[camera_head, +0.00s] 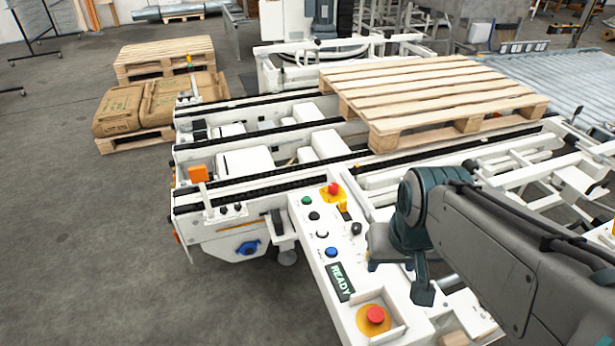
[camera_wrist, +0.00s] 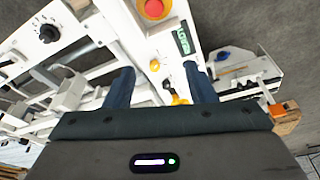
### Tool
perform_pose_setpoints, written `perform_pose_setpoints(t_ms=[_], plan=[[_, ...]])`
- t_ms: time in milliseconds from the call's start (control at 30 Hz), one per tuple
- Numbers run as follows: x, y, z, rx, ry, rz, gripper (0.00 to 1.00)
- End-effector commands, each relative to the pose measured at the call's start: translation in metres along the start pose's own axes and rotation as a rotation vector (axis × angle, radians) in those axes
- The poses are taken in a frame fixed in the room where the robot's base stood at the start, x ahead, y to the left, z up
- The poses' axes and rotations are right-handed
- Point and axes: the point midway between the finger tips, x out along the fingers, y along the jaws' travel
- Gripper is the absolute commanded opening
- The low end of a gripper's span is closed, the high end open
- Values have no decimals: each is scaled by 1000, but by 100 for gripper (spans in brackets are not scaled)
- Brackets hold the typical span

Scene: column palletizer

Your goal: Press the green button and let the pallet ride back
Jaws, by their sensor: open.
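The green button (camera_head: 306,201) is at the far end of the white control panel (camera_head: 316,270), above a black, a white and a blue button (camera_head: 331,251). A display (camera_head: 340,282) on the panel reads READY. My gripper (camera_head: 422,288) is above the panel's right side, clearly apart from the green button. In the wrist view its two fingers (camera_wrist: 160,76) are spread with nothing held; the green button cannot be made out there. The wooden pallet (camera_head: 430,95) lies empty at the right of the chain conveyor (camera_head: 240,185).
Red emergency stops stand at the panel's near end (camera_head: 375,314) and far end (camera_head: 333,190); the near one also shows in the wrist view (camera_wrist: 155,8). Brown sacks (camera_head: 150,103) lie on a pallet at the left. The floor (camera_head: 90,240) at the left is clear.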

Motion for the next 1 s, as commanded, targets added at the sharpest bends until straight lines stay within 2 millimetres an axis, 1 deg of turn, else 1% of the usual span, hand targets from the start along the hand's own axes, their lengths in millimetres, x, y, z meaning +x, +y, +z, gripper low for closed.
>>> perform_pose_setpoints(t_ms=[333,367,400,467,500,533,1000], plan=[[0,0,0,0,0,0,50],[0,0,0,0,0,0,42],[0,0,0,0,0,0,31],[0,0,0,0,0,0,14],[0,0,0,0,0,0,3],[0,0,0,0,0,0,0],[0,0,0,0,0,0,0]])
